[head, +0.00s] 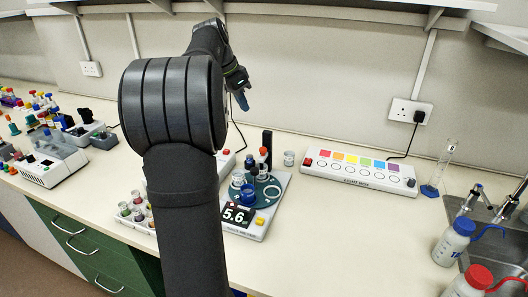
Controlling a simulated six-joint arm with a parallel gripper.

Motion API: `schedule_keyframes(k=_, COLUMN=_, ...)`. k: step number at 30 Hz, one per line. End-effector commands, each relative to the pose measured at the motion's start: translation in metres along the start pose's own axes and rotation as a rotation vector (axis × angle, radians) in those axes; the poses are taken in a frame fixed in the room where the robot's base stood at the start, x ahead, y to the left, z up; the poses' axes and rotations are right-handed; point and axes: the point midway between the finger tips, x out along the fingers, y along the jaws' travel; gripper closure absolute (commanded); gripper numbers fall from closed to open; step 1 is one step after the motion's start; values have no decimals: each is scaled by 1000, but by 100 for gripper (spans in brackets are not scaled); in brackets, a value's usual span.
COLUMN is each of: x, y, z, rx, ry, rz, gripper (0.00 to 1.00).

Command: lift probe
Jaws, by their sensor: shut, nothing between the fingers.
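My gripper (242,98) is high above the bench near the back wall, pointing down. Its bluish fingers are shut and empty. Below it stands a white instrument (283,181) with a display (237,216) reading about 5.6 and a yellow button. On it are a teal round plate, several small vessels including a blue cup (248,193), and a dark upright post (267,143) at the back. A slim part with a red top (263,151) stands in front of the post. I cannot tell which part is the probe. My gripper is apart from all of these.
My arm hides part of the bench and the instrument's left side. A rack of capped vials (131,213) is beside it. A light box (358,175) stands to the right, then a measuring cylinder (440,168), wash bottles (453,241) and a sink.

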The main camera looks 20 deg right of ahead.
Motion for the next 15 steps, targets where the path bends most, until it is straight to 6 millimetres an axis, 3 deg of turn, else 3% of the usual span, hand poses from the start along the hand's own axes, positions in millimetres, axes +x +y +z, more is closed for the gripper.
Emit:
schedule_keyframes(k=12, x=0, y=0, z=0, rx=0, ry=0, rz=0, gripper=100)
schedule_keyframes(k=15, x=-1, y=0, z=1, rx=15, ry=1, rz=5, gripper=82)
